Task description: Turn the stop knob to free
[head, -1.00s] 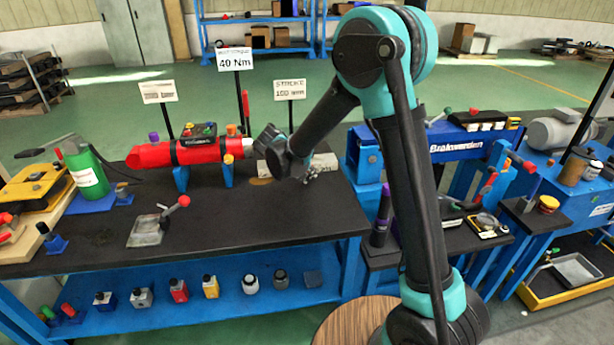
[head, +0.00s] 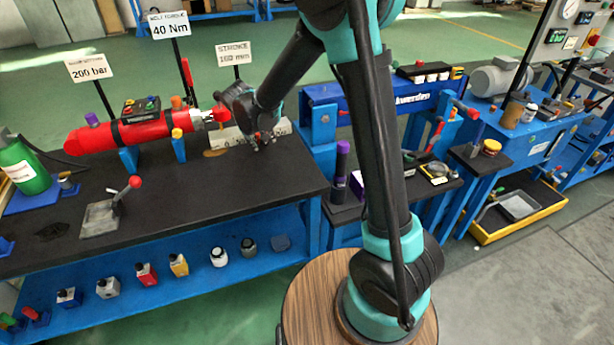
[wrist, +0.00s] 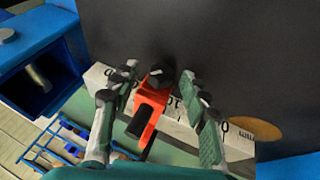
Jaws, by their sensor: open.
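In the wrist view a small black knob (wrist: 158,75) with a pale pointer mark sits at the top of an orange-red stop block (wrist: 152,106). The block stands at a white graduated scale (wrist: 178,127), and a black stub (wrist: 141,124) projects from it. My gripper (wrist: 157,82) is open, with one finger to the left and one to the right of the knob and block, apparently apart from both. In the head view my gripper (head: 262,142) is low over the scale (head: 226,139) on the dark bench; the knob cannot be made out there.
A red cylinder (head: 90,139) lies on supports left of my gripper. A "STROKE 160 mm" sign (head: 233,53) stands behind. A lever with a red ball (head: 135,182) is on the bench's left part. A blue frame (head: 322,125) stands close on the right.

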